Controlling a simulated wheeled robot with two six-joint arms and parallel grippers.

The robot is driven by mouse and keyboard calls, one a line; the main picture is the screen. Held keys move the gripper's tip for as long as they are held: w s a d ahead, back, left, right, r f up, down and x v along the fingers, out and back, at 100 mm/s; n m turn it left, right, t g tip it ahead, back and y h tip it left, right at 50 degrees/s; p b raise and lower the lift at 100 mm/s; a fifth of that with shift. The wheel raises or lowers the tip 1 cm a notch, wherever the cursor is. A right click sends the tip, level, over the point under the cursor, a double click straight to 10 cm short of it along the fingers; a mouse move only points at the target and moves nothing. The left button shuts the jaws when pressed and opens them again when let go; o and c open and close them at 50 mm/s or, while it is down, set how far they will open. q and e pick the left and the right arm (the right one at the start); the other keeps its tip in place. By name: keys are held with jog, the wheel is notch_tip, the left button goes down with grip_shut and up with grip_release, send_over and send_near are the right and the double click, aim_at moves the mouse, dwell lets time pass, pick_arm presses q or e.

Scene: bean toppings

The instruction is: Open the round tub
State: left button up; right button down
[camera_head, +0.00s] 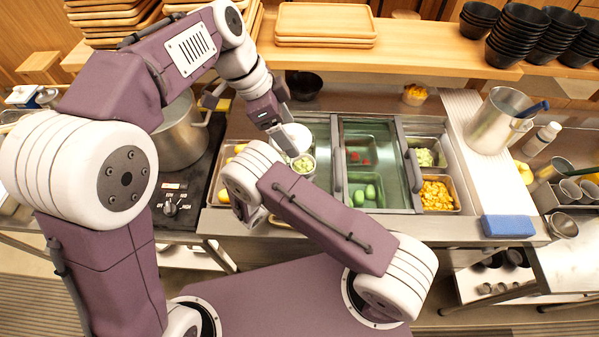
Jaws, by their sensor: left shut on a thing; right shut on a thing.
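The round tub (304,168) is a small pale cup with chopped green pieces in its open mouth, just left of the topping trays. Its round white lid (298,135) is off the mouth, above and behind the tub. My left gripper (284,137) comes from above and is shut on the lid at its left side. My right gripper (289,174) is low at the tub's left side, shut on the tub; its fingers are mostly hidden behind my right wrist and forearm. The tub's lower part is hidden too.
A steel counter well (338,160) holds trays of green and red toppings. An orange-filled tray (437,194) is to the right. A big pot (180,135) stands on the stove at left. A blue sponge (508,226) lies at the counter's front right. Wooden trays (325,22) and black bowls (520,30) line the shelf.

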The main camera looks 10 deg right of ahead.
pick_arm(q)
jog(key=shift+f, duration=0.15)
pick_arm(e)
jog(key=shift+f, duration=0.15)
jog(key=c, duration=0.6)
grip_release()
jog(key=shift+c, duration=0.2)
jog(key=o, duration=0.4)
pick_arm(q)
jog(key=shift+r, duration=0.25)
pick_arm(e)
jog(key=shift+r, duration=0.25)
pick_arm(q)
notch_tip(320, 180, down, 3)
jog(key=b, duration=0.3)
jog(key=shift+a+f, duration=0.1)
pick_arm(e)
jog(key=v, duration=1.1)
jog(key=shift+f, duration=0.15)
pick_arm(q)
jog(key=shift+f, duration=0.1)
pick_arm(e)
jog(key=shift+s+a+r, duration=0.3)
jog(key=shift+a, duration=0.05)
